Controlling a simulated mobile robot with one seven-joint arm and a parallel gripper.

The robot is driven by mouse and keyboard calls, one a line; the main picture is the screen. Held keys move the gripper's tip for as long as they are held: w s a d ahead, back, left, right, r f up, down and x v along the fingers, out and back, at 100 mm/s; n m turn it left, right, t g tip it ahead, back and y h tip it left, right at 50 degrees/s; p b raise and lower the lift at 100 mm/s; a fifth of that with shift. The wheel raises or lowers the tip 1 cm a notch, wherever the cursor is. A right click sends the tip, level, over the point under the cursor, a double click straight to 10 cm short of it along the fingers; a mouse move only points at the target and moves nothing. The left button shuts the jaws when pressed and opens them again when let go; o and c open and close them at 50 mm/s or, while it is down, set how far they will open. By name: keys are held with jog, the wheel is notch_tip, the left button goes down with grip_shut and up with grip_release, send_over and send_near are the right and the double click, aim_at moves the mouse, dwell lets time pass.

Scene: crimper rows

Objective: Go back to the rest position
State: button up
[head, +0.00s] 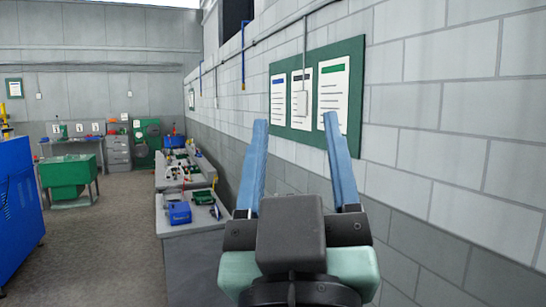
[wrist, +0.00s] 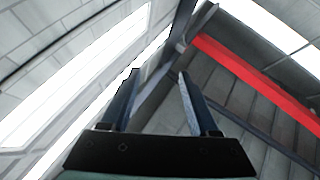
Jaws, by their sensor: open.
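My gripper (head: 296,118) is raised in front of the block wall in the head view, its two blue fingers pointing up. The fingers are apart with nothing between them. In the wrist view my gripper (wrist: 158,75) also shows open and empty, with the upper walls, bright windows and a red beam (wrist: 255,78) behind it.
A green notice board (head: 318,95) hangs on the wall behind the fingers. A workbench (head: 185,232) along the wall holds a blue box (head: 179,212) and several small items. A green bin (head: 67,175) and blue cabinet (head: 18,205) stand left. The floor (head: 115,240) between is clear.

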jog(key=s+a+r+m+t+y, duration=0.1)
jog(key=s+a+r+t, duration=0.1)
jog(key=s+r, duration=0.2)
jog(key=shift+r, duration=0.4)
jog(key=shift+f, duration=0.1)
